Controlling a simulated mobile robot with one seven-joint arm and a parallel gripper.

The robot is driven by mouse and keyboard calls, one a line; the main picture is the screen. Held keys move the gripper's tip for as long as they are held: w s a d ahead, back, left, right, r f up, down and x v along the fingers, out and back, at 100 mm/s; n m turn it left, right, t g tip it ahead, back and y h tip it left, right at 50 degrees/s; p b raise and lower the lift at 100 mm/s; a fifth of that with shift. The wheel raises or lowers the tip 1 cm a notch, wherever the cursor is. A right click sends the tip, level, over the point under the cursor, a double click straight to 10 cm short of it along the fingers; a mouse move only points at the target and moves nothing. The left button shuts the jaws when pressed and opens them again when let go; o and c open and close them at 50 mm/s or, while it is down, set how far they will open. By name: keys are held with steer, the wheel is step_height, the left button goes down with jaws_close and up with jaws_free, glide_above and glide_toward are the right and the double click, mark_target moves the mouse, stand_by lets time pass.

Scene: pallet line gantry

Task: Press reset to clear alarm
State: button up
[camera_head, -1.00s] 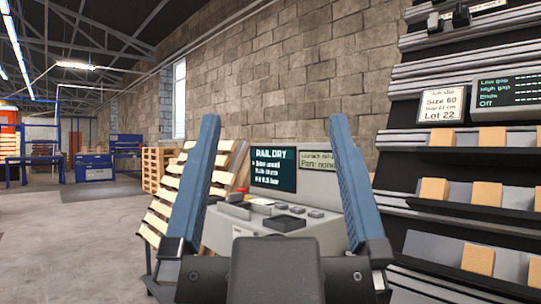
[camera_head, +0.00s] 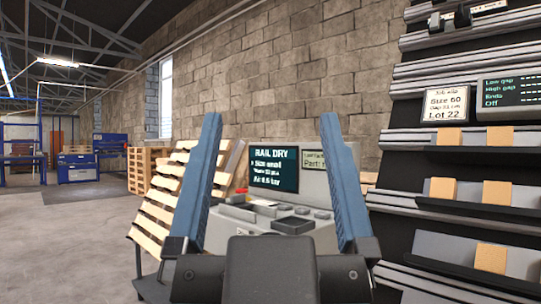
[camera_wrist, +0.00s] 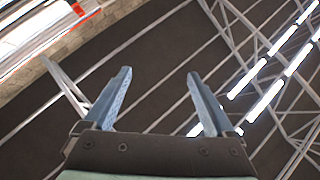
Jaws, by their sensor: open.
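A grey console (camera_head: 222,235) stands ahead, framed between the fingers of my gripper (camera_head: 271,120) in the head view. Its dark screen (camera_head: 274,167) reads "RAIL DRY" with smaller lines below. A red button (camera_head: 241,191) and several grey keys (camera_head: 283,207) sit on its sloped top. Their labels are too small to read, so I cannot tell which one is reset. My gripper is open and empty, raised in front of the console and apart from it. In the wrist view my gripper (camera_wrist: 160,75) points toward the roof, and no console shows there.
A tall dark rack (camera_head: 450,202) with orange blocks stands close on the right. It carries a slip (camera_head: 446,104) reading "Size 60" and "Lot 22". A wooden pallet (camera_head: 160,215) leans left of the console. The floor (camera_head: 65,240) at the left is open.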

jaws_close()
stand_by(1.4)
